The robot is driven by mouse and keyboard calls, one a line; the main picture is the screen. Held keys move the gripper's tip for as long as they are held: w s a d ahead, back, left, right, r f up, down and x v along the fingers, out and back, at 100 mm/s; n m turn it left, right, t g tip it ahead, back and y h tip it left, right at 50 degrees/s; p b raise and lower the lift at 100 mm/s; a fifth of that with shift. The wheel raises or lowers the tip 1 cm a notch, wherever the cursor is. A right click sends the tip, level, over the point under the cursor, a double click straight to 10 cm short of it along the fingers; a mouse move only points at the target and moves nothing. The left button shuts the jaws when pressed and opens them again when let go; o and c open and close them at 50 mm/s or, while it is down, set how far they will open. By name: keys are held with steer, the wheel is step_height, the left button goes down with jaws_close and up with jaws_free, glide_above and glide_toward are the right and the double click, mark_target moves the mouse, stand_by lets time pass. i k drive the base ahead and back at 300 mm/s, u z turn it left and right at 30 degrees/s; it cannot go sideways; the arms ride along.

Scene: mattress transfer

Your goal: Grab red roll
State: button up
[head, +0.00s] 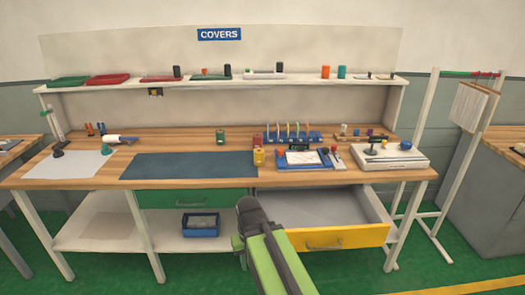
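A small red roll (256,139) stands on the wooden workbench (345,178), right of centre. A yellow roll (258,156) stands just in front of it and may hide its lower part. A green roll (220,137) stands to their left. My green and dark arm reaches up from the bottom of the head view. Its dark end, with my gripper (249,207), is in front of the bench edge, below and apart from the rolls. The fingers cannot be made out, and I see nothing held.
A yellow-fronted drawer (340,237) is pulled out at the right front, beside my arm. A dark mat (190,166) lies clear on the bench's left-centre. A rack with several coloured tools (293,137) stands right of the rolls. A shelf (215,84) runs above.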

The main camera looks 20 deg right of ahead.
mark_target(257, 139)
steer(key=u, duration=0.1)
steer(key=i, duration=1.45)
steer(key=u, duration=0.6)
